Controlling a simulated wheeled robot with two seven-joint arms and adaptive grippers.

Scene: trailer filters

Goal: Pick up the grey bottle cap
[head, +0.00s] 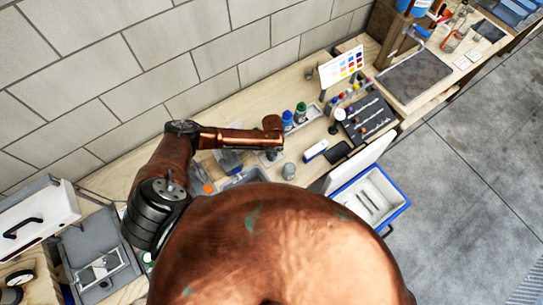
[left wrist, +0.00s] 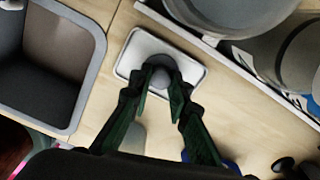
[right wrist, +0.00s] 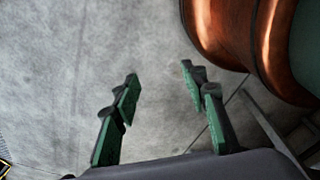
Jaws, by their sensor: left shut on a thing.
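The grey bottle cap (left wrist: 160,76) is a round grey piece at the white tray (left wrist: 135,50) in the left wrist view. My left gripper (left wrist: 162,88) is shut on it, one green-padded finger on each side. I cannot tell whether the cap touches the tray. In the head view my left gripper (head: 271,155) points down over the workbench, mostly hidden by its own arm. The cap cannot be made out there.
A grey bin (left wrist: 97,52) stands left of the tray, and large round containers (left wrist: 245,12) stand at the upper right. In the head view, green and blue bottles (head: 301,113), a grey container (head: 289,171) and a blue-rimmed white box (head: 403,203) are near.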

